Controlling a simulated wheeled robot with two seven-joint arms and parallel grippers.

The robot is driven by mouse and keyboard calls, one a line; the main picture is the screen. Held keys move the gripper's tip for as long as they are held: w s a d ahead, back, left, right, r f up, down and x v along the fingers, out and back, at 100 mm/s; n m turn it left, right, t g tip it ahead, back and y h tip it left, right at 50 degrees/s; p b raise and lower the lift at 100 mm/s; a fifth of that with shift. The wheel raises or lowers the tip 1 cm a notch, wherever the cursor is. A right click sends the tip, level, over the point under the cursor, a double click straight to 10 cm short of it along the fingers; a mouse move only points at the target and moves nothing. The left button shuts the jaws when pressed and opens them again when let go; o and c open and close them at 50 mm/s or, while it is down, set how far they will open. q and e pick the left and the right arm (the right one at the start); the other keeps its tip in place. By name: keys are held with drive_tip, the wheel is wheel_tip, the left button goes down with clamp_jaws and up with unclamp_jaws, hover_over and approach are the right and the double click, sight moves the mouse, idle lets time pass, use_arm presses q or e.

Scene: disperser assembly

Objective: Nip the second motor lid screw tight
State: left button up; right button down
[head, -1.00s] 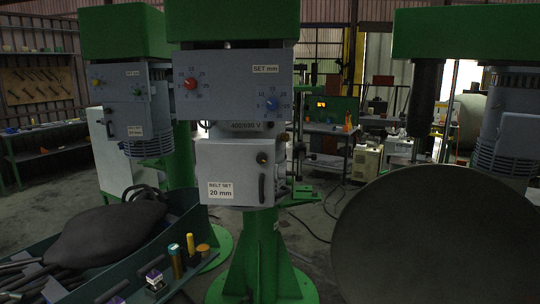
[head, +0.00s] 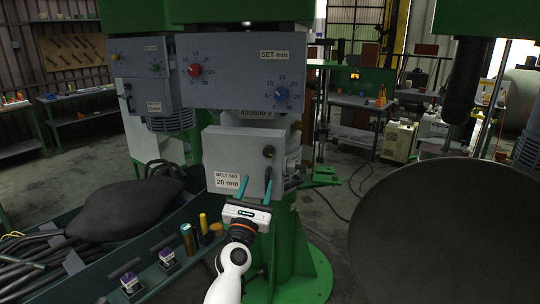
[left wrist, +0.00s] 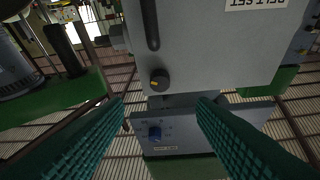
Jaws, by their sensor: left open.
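The motor lid (head: 228,155) is a grey box face labelled "BELT SET 20 mm", below the control panel on the green column. A dark round screw knob (head: 268,151) sits at its upper right; it also shows near the middle of the left wrist view (left wrist: 160,80), with a yellowish centre. A second lid screw cannot be made out. My left gripper (head: 242,186) is in front of the lid's lower part, below the knob. Its teal fingers are spread and empty; they also frame the knob in the left wrist view (left wrist: 163,105). My right gripper is not in view.
The panel (head: 240,72) above carries a red dial (head: 195,69) and a blue dial (head: 280,93). A dark green tray (head: 190,262) with a black bag (head: 118,208) and small items lies at left. A large dark disc (head: 450,235) fills the right.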

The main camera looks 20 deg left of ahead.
sight(268, 154)
use_arm(q)
drive_tip(key=x, duration=0.3)
drive_tip(key=b+x, duration=0.1)
drive_tip(key=x, duration=0.2)
drive_tip(key=b+x, duration=0.1)
drive_tip(key=x, duration=0.2)
drive_tip(key=shift+w+f, duration=0.2)
drive_tip(key=shift+w, duration=0.1)
drive_tip(key=shift+w+a+r, duration=0.1)
drive_tip(key=shift+w+r, duration=0.25)
drive_tip(key=shift+w, duration=0.3)
drive_tip(key=shift+r, duration=0.1)
drive_tip(key=c, duration=1)
drive_tip(key=shift+o, duration=0.2)
